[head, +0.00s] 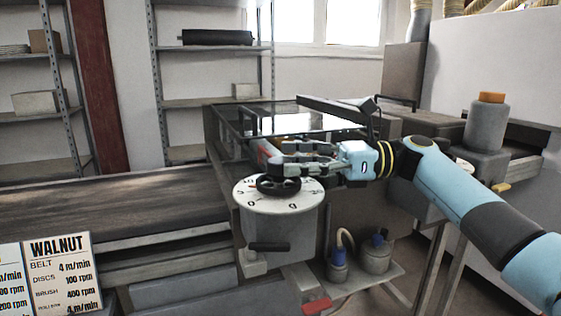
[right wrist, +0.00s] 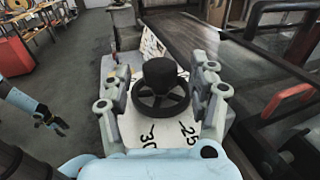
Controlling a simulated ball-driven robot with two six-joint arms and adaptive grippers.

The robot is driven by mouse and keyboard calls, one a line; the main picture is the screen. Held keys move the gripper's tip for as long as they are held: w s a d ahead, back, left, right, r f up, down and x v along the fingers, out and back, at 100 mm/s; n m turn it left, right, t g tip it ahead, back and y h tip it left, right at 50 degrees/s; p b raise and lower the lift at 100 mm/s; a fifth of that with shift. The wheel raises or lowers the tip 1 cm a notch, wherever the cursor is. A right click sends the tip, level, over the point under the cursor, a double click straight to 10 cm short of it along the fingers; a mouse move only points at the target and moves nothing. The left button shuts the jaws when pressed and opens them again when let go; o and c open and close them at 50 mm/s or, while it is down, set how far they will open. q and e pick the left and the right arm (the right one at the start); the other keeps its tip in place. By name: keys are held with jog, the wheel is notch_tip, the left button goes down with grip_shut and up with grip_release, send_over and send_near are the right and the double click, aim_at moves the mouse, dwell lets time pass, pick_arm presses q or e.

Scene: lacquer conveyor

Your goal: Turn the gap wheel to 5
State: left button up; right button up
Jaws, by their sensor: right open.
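The gap wheel is a black spoked handwheel (head: 278,186) with a knob, on a round white dial (head: 300,204) atop a grey housing. In the right wrist view the wheel (right wrist: 160,92) sits between the two fingers of my right gripper (right wrist: 162,100). They are open, one on each side, and I cannot tell whether they touch it. The marks 30 and 25 show on the dial there; the setting cannot be read. In the head view my right gripper (head: 285,163) reaches in from the right over the wheel. My left gripper (right wrist: 45,118) shows small at the left of the right wrist view.
A belt conveyor (head: 110,207) runs left of the dial. A black lever (head: 269,247) is below it. A WALNUT settings card (head: 62,273) stands at the lower left. A glass-topped frame (head: 290,122) is behind, and a grey canister (head: 487,125) with an orange cap stands right.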

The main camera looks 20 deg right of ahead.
jog(key=v, duration=0.9)
